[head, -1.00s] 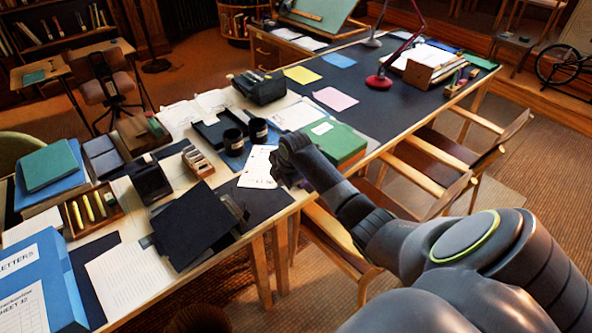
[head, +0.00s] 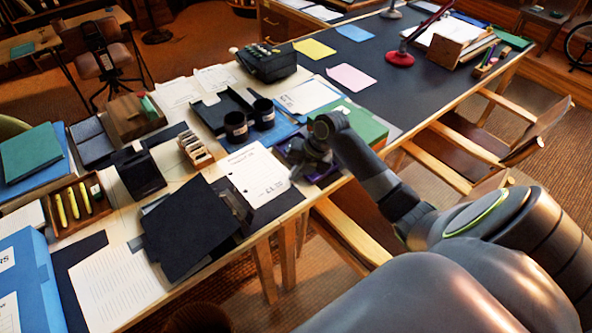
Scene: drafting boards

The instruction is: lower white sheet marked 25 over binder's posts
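The white sheet (head: 258,174) shows in the head view at centre, printed, with a large mark too small to read surely. It is out over the dark mat, its near-left edge at the black binder (head: 190,228). The binder lies open, with its dark cover tilted toward the left. Its posts are not clear; the sheet overlaps that side. My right gripper (head: 297,170) is at the sheet's right edge and appears shut on it, though its fingertips are dark and small. I cannot tell the gap between sheet and posts. My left gripper is not in view.
Two black cups (head: 236,127) stand just behind the sheet. A green box (head: 362,124) is beyond my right arm, and a purple-edged tray (head: 328,178) is under the gripper. A wooden card holder (head: 195,150) stands left. Chairs line the table's right side.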

